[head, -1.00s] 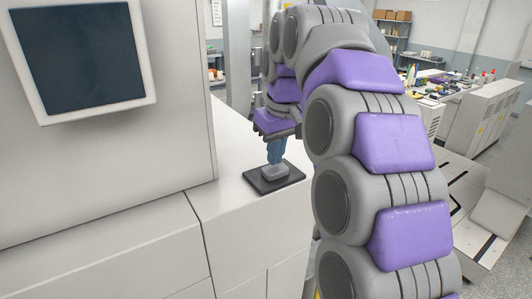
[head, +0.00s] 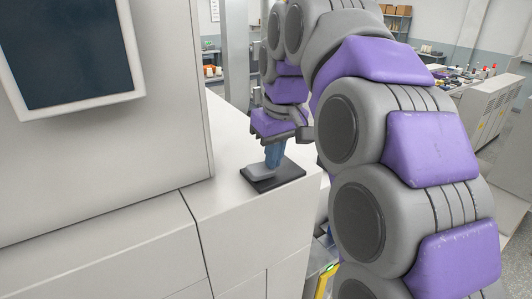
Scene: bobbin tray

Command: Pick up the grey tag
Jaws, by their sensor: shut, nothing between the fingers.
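The grey tag (head: 260,173) is a small rounded light-grey piece on the left part of a flat black tray (head: 289,173). The tray lies on the white counter. My gripper (head: 271,163) points down over the tray, its blue fingers shut and empty. The fingertips are right at the right side of the tag, and part of the tag may be hidden behind them. I cannot tell whether they touch it.
The white counter (head: 228,158) is clear around the tray. A tall white cabinet with a dark screen (head: 72,50) stands at the left. The counter's front edge drops off below the tray. A cluttered bench (head: 470,78) is far back right.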

